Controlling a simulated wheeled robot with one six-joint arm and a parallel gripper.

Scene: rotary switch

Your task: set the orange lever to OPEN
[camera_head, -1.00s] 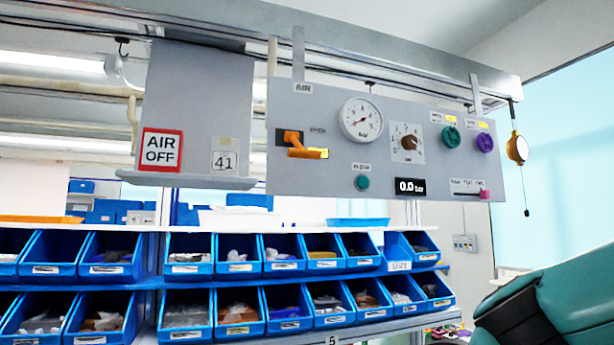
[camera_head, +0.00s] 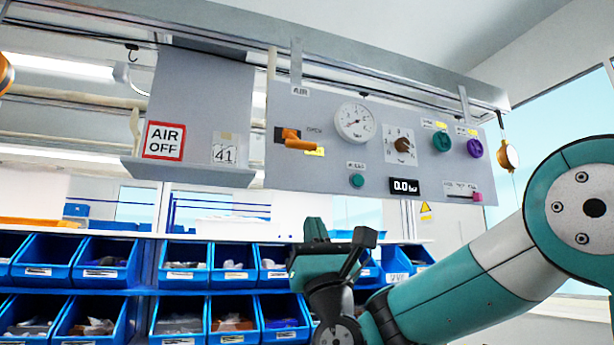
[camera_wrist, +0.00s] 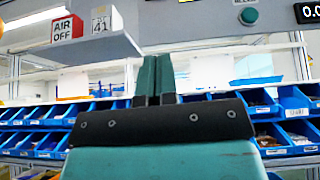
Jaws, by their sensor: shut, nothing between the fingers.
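The orange lever (camera_head: 297,140) sits at the left end of the grey AIR panel (camera_head: 330,170) in the head view. Its handle points right and slightly down, with a yellow tag (camera_head: 315,152) at its tip. The OPEN label (camera_head: 314,130) is above and to the right of the pivot. My gripper (camera_head: 342,232) is below the panel, below and to the right of the lever and apart from it. It is shut and empty. In the wrist view its two fingers (camera_wrist: 154,75) point up, pressed together; the lever is not in that view.
The panel also carries a gauge (camera_head: 355,122), a brown knob (camera_head: 404,145), green and purple knobs, a green button (camera_head: 356,181) and a display reading 0.0 bar (camera_head: 404,187). An AIR OFF sign (camera_head: 164,140) stands on a shelf at left. Blue bins (camera_head: 105,262) fill racks below.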

